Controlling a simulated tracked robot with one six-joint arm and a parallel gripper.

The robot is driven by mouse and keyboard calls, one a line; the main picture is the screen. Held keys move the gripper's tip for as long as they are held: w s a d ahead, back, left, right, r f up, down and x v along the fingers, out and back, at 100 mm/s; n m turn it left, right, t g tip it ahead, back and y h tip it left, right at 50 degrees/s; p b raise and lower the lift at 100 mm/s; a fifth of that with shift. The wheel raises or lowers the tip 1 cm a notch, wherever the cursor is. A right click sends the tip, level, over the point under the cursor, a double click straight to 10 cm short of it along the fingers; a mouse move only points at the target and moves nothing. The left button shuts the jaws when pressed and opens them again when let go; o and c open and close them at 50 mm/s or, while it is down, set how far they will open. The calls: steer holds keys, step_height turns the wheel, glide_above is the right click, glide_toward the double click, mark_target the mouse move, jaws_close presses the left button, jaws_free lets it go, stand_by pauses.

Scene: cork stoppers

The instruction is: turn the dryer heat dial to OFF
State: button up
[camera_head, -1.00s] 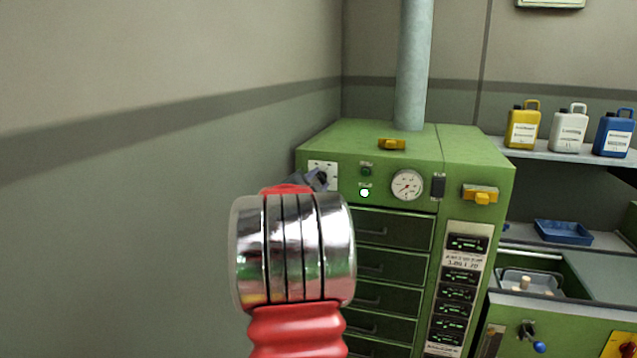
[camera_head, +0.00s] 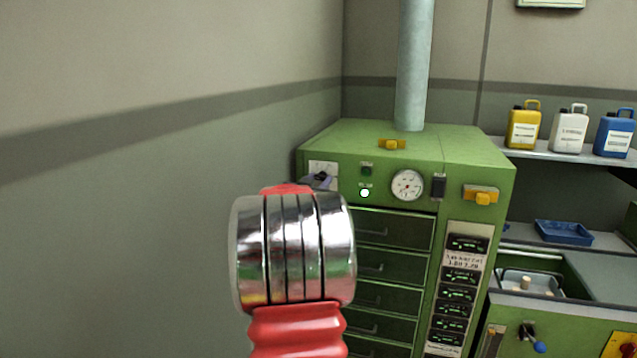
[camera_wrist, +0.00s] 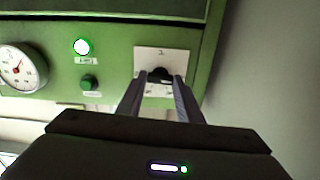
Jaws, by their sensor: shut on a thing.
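The green dryer cabinet (camera_head: 400,158) stands in the corner. The heat dial is a small black knob (camera_wrist: 159,74) on a white plate (camera_wrist: 150,60), seen in the wrist view. My gripper (camera_wrist: 160,84) is shut on this knob, with a grey finger on each side of it. In the head view my gripper (camera_head: 318,182) shows as a dark shape in front of the white plate at the dryer's upper left. My red and chrome arm hides what lies below it. The dial's pointer and most plate markings are hidden or too small to read.
Right of the plate in the head view are a lit lamp (camera_head: 364,193), a dark green button (camera_head: 367,171) and a round gauge (camera_head: 407,185). Drawers (camera_head: 395,230) lie below. A bare wall (camera_head: 150,220) stands close on the left.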

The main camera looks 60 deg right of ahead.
steer(key=shift+w+f+n, duration=0.1)
steer(key=shift+f+n, duration=0.35)
steer(key=shift+n, duration=0.05)
steer(key=o, duration=1.1)
steer(key=shift+r, duration=0.3)
steer(key=a, duration=0.4)
steer(key=s+a, duration=0.1)
steer(key=a, duration=0.4)
steer(key=s+a, duration=0.1)
steer(key=a, duration=0.3)
steer(key=shift+s+a, duration=0.15)
steer(key=shift+a, duration=0.2)
steer(key=shift+s, duration=0.1)
